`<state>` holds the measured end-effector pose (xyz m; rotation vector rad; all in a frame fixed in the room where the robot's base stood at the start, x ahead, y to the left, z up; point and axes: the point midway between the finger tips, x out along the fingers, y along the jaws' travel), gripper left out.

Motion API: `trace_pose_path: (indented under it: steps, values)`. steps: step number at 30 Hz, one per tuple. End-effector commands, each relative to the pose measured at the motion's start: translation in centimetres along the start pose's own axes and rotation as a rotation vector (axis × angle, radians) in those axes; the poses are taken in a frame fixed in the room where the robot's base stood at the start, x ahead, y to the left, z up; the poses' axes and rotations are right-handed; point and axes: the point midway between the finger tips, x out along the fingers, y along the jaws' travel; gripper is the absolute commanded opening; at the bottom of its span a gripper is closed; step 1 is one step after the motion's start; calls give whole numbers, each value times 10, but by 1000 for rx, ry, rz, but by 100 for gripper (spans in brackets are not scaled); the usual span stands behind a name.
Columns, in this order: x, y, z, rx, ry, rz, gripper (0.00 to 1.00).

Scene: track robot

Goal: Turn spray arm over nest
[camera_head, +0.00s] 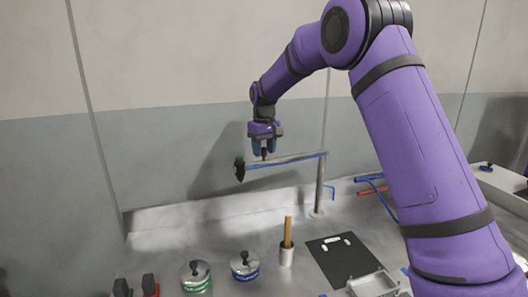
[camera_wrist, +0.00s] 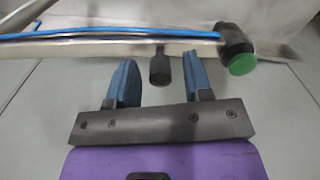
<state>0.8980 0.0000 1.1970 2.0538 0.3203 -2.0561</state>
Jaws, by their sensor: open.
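The spray arm (camera_head: 290,158) is a grey horizontal bar with a blue hose, carried by an upright post (camera_head: 318,188). Its dark nozzle (camera_head: 239,170) hangs at the left end; in the wrist view the nozzle (camera_wrist: 235,44) shows a green face. A dark knob (camera_wrist: 160,66) stands on the bar. My gripper (camera_head: 264,149) points down over the bar near the nozzle end. In the wrist view its open blue fingers (camera_wrist: 160,80) have the knob between them, with gaps on both sides. I cannot tell for sure which thing is the nest.
A cup (camera_head: 286,257) with a wooden handle and two lidded pots (camera_head: 195,277) (camera_head: 244,266) stand left. The back left bench is clear.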

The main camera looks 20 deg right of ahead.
Motion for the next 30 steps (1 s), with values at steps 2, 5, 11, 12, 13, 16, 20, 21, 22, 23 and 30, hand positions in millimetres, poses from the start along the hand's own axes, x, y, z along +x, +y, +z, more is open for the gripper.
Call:
trace_pose_path:
  steps: [2, 5, 11, 12, 13, 16, 20, 21, 22, 23, 30]
  values:
    - [5, 0, 0, 0, 0, 0, 46]
    - [9, 0, 0, 0, 1, 0, 46]
    - [9, 0, 0, 0, 1, 0, 46]
    - [9, 0, 0, 0, 1, 0, 46]
    - [9, 0, 0, 0, 1, 0, 44]
    - [9, 0, 0, 0, 1, 0, 21]
    - [9, 0, 0, 0, 1, 0, 0]
    - [9, 0, 0, 0, 1, 0, 0]
    - [9, 0, 0, 0, 1, 0, 0]
    - [9, 0, 0, -1, 1, 0, 0]
    - [8, -2, 8, -33, 1, 0, 0]
